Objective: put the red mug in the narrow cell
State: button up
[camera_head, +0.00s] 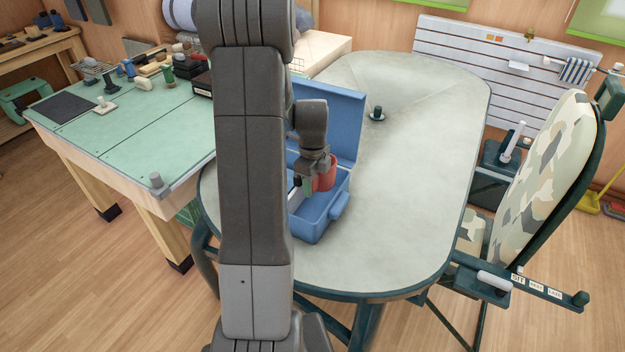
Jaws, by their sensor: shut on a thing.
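My gripper (308,181) is shut on the red mug (324,174). It holds the mug over the open blue crate (318,229), whose lid (345,118) stands up at the back. The mug hides part of the crate's inside. My own arm covers the crate's left side. I cannot make out the narrow cell or tell whether the mug touches the crate.
The crate stands on a pale rounded table (415,190), which is clear to the right. A small dark green object (377,113) stands near the back. A green workbench (120,130) with tools is on the left, a camouflage chair (540,170) on the right.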

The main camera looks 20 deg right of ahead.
jog(key=b, duration=0.6)
send_over(313, 217)
jog(key=shift+a+f, duration=0.1)
jog(key=shift+f, duration=4.25)
jog(key=shift+f, duration=0.45)
jog(key=o, duration=1.3)
jog(key=shift+c, duration=0.2)
notch_tip(313, 217, up, 14)
jog(key=shift+f, duration=0.1)
